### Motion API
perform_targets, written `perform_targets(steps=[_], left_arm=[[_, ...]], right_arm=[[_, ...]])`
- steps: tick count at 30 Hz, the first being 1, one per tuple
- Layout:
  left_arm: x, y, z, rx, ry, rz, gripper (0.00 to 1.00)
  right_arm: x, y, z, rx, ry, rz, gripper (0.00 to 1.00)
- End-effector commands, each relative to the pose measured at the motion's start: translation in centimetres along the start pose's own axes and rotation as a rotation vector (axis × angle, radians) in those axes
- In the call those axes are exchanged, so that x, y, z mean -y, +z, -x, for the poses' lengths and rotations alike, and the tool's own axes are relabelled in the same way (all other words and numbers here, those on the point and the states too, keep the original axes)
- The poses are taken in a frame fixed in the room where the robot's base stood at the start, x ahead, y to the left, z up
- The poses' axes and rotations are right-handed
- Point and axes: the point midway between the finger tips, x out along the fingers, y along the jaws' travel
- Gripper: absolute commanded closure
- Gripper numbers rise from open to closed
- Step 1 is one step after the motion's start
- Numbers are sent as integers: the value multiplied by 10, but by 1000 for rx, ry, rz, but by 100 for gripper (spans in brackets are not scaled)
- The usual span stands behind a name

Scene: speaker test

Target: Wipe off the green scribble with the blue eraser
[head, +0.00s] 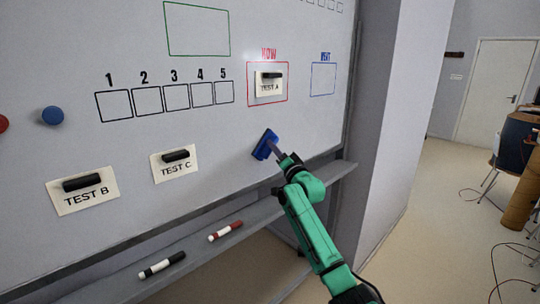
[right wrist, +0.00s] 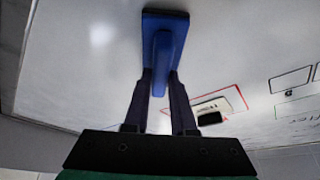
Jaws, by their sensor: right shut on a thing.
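The blue eraser (head: 265,144) is at the whiteboard (head: 230,135), below the red box, in the head view. My right gripper (head: 279,154) is shut on the eraser's handle. In the right wrist view the eraser (right wrist: 165,45) sits between the two fingers (right wrist: 162,85), with its pad toward the board; I cannot tell for sure whether it touches. No green scribble shows in either view. A green-outlined rectangle (head: 197,53) is drawn at the top of the board. My left gripper is not in view.
Cards TEST A (head: 269,88), TEST B (head: 83,198) and TEST C (head: 175,168) are on the board with black magnets. A blue round magnet (head: 53,115) is at the left. The ledge (head: 205,250) below holds a black marker (head: 162,265) and a red marker (head: 226,231).

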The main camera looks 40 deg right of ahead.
Motion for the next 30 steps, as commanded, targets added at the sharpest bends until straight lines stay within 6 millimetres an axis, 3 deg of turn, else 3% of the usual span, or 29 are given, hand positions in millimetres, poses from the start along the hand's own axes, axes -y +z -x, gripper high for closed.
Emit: perform_targets(steps=[3, 9, 18, 30], left_arm=[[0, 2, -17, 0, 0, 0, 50], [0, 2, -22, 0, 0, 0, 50], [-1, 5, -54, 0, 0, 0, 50], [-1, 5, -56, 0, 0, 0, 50]], right_arm=[[-13, -6, -2, -1, 0, 4, 100], [-17, -14, -5, 0, 0, 0, 100], [-40, -31, -15, 0, -1, 4, 100], [-42, -35, -12, 3, 2, 0, 100]])
